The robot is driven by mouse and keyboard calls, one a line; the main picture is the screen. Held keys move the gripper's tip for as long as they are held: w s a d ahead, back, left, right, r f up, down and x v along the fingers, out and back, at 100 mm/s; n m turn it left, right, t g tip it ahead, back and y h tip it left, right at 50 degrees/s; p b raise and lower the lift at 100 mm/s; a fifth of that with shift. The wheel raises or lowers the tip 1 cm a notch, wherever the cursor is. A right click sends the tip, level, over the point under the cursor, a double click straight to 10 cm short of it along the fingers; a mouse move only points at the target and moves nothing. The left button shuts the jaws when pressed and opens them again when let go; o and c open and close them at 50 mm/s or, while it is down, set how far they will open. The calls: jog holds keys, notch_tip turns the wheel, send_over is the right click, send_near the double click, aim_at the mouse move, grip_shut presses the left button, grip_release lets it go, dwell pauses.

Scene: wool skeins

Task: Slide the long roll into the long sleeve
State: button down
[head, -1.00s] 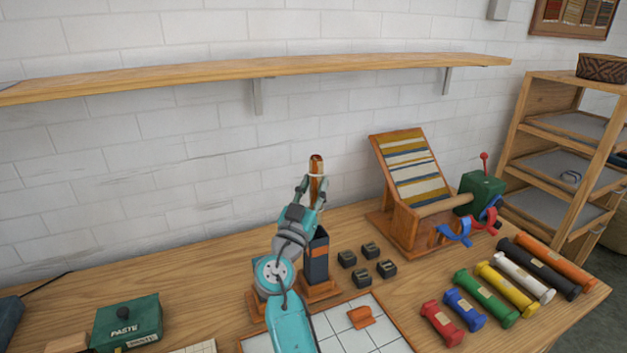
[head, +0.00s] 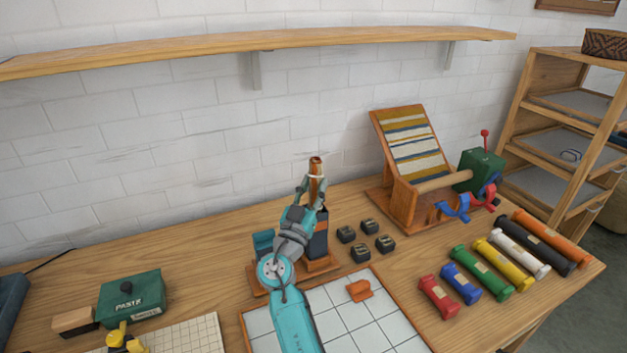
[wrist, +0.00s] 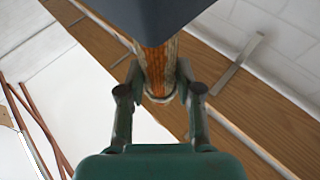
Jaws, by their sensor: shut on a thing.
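The long roll (head: 316,172), orange-brown with a pale band, stands upright in my gripper (head: 314,190), whose fingers are shut on it. The long sleeve (head: 319,245), a tall dark box with an orange band, stands upright on a wooden base directly below the roll. The roll's lower end is hidden by my fingers and the sleeve's top, so I cannot tell whether it is inside. In the wrist view the roll (wrist: 158,62) sits between both fingers, and the dark sleeve (wrist: 175,12) covers part of it.
A shorter blue sleeve (head: 263,243) stands left of the long one. Several small dark blocks (head: 361,253) lie to the right, near a loom (head: 408,150). A tiled tray (head: 345,315) with an orange piece lies in front. Several coloured rolls (head: 495,270) lie at right.

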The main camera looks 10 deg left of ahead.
jog(key=shift+s+f, duration=0.1)
jog(key=shift+f, duration=3.95)
jog(key=c, duration=0.7)
grip_release()
jog(key=shift+f, duration=0.1)
jog(key=r+v, duration=0.1)
jog(key=v, duration=0.6)
jog(key=shift+s, duration=0.2)
jog(key=shift+s+a+r, duration=0.1)
jog(key=shift+a+r, duration=0.05)
jog(key=shift+r, duration=0.05)
